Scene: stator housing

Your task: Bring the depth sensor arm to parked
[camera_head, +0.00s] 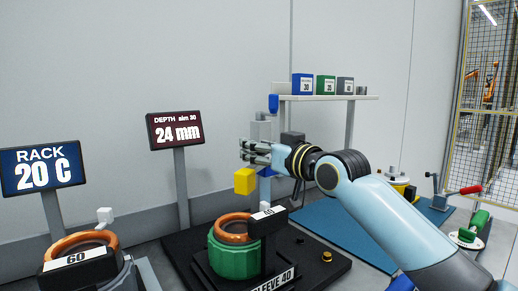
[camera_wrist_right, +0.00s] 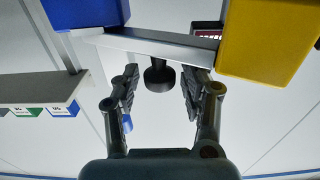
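A grey bar (camera_wrist_right: 165,48), which seems to be the depth sensor arm, crosses the right wrist view between a blue block (camera_wrist_right: 86,12) and a yellow block (camera_wrist_right: 262,38). A dark knob (camera_wrist_right: 158,76) sits on it. My right gripper (camera_wrist_right: 160,100) is open, with one finger on each side of the knob and gaps on both sides. In the head view my right gripper (camera_head: 246,151) is just above the yellow block (camera_head: 244,181), partly hiding the bar and its grey post (camera_head: 262,130). The depth display (camera_head: 176,130) reads 24 mm, aim 30. My left gripper is out of view.
A green stator housing (camera_head: 233,261) with a copper ring stands below the yellow block on a dark base. Another unit marked 60 (camera_head: 77,259) and a rack display (camera_head: 42,169) are at left. A shelf (camera_head: 330,98) with several boxes is behind; a blue mat (camera_head: 325,232) lies right.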

